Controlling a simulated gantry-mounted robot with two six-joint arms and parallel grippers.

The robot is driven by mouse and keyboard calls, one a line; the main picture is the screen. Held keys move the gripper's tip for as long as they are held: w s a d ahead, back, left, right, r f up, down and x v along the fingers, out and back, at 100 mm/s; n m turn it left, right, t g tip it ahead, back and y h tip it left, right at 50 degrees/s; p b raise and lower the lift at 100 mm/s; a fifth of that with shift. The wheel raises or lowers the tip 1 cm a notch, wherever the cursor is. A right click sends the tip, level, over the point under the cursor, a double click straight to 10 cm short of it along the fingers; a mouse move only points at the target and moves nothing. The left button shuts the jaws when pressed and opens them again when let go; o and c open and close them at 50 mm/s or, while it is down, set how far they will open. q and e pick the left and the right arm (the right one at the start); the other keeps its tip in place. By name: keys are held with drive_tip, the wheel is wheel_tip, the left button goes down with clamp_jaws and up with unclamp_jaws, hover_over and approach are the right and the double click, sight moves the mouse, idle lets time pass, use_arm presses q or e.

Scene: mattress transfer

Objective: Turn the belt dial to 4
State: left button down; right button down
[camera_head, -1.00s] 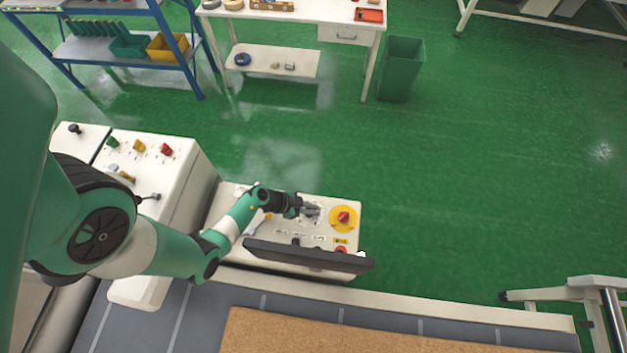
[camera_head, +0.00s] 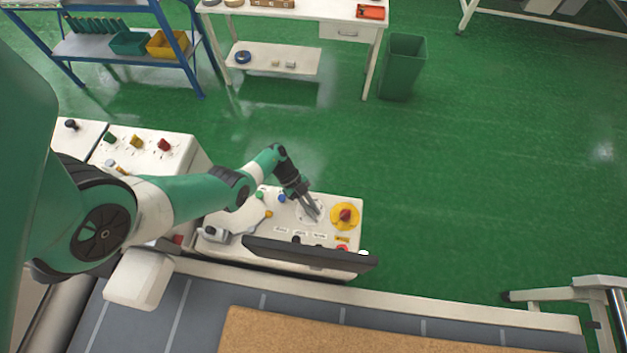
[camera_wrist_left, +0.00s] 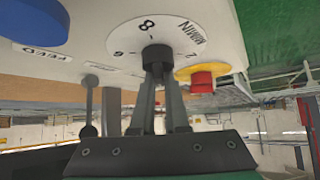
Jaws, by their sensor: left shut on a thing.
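The belt dial is a dark round knob (camera_wrist_left: 157,58) on a white numbered disc (camera_wrist_left: 125,42) in the left wrist view. In the head view the disc (camera_head: 301,217) sits on the white control panel, left of a red knob on a yellow disc (camera_head: 345,215). My left gripper (camera_head: 312,213) is over the dial; in the left wrist view its fingers (camera_wrist_left: 157,75) are closed on the knob. The knob's pointer is not readable. My right gripper is not in view.
The panel (camera_head: 215,222) also has green, blue and orange buttons. A dark screen-like bar (camera_head: 310,254) stands at its front edge, close to the gripper. A conveyor with a tan mattress (camera_head: 350,335) lies in front. Green floor (camera_head: 480,180) is free to the right.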

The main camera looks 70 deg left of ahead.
use_arm(q)
drive_tip(key=shift+s+a+f+m+g+b, duration=0.1)
drive_tip(key=shift+f+m+g+b, duration=0.15)
drive_tip(key=shift+m+g+b, duration=0.3)
drive_tip(key=shift+s+a+f+m+g+b, duration=0.1)
drive_tip(key=shift+f+m+g+b, duration=0.2)
drive_tip(key=shift+m, duration=0.35)
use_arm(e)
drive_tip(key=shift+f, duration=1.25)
use_arm(q)
drive_tip(key=shift+r, duration=0.2)
drive_tip(key=c, duration=0.8)
unclamp_jaws()
drive_tip(key=shift+w+d, duration=0.1)
drive_tip(key=shift+c, duration=0.2)
drive_tip(key=shift+s, duration=0.2)
drive_tip(key=shift+r, duration=0.25)
drive_tip(key=p+v, duration=0.2)
drive_tip(key=v, duration=0.9)
drive_tip(key=shift+w+a, duration=0.2)
drive_tip(key=shift+a, duration=0.35)
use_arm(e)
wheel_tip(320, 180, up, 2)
